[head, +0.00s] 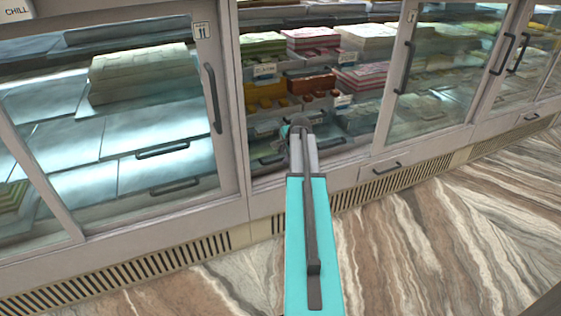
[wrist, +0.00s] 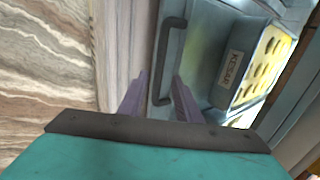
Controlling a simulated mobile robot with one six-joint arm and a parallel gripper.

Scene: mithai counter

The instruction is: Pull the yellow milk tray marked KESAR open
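The KESAR tray (wrist: 205,50) shows in the wrist view as a blue-grey tray front with a dark bar handle (wrist: 167,62). A raised label (wrist: 232,68) reads KESAR, and round yellow pieces (wrist: 268,62) lie behind it. My gripper (wrist: 160,78) is open, its two purple-grey fingers apart on either side of the handle's lower end. I cannot tell whether either finger touches the handle. In the head view my gripper (head: 298,125) is at the open bay of the counter, and my arm hides the tray there.
Glass doors with bar handles flank the open bay, including the left door's handle (head: 212,98) and the right door's (head: 405,67). Stacked sweets (head: 312,38) fill the upper shelves. A closed drawer (head: 385,168) sits low right. The marble floor (head: 430,225) in front is clear.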

